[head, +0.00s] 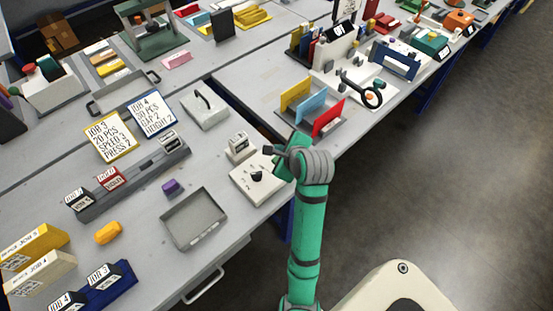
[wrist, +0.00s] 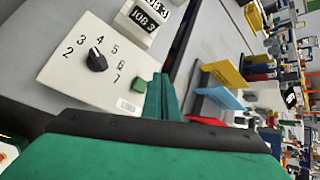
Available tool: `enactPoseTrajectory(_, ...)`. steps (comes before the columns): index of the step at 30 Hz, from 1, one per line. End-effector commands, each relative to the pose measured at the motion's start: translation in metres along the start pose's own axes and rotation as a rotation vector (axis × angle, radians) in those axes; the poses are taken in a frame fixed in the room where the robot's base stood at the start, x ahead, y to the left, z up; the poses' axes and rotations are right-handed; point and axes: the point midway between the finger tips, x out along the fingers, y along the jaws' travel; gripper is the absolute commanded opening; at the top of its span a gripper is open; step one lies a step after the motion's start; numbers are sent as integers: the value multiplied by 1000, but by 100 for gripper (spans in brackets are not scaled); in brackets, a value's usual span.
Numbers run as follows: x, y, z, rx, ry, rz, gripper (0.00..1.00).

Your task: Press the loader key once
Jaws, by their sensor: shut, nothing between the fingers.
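The loader panel is a white plate (wrist: 75,75) with a black dial knob (wrist: 97,60), printed numbers around it, and a small green key (wrist: 143,82). A small label, hard to read fully, sits below the key. In the head view the panel (head: 246,185) lies at the table's right edge with its knob (head: 256,176) showing; I cannot make out the key there, beside my arm. My gripper (wrist: 167,84) is shut and empty, its green fingers just right of the key in the wrist view. I cannot tell whether they touch it. In the head view my gripper (head: 277,154) is at the panel's right end.
A small counter block (wrist: 137,20) reading JOB 3 stands behind the panel. Upright yellow, blue and red cards (head: 311,106) stand in a holder beyond my gripper. A grey tray (head: 194,219) and a purple block (head: 170,186) lie left of the panel. Open floor is to the right.

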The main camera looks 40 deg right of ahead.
Motion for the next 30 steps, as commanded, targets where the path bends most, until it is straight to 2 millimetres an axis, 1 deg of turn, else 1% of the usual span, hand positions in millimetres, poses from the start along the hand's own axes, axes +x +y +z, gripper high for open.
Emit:
enactPoseTrajectory(3,-7,-6,6,-2,-1,-1,0)
enactPoseTrajectory(9,-15,-11,11,-1,0,-1,0)
enactPoseTrajectory(30,-15,-11,11,0,0,0,0)
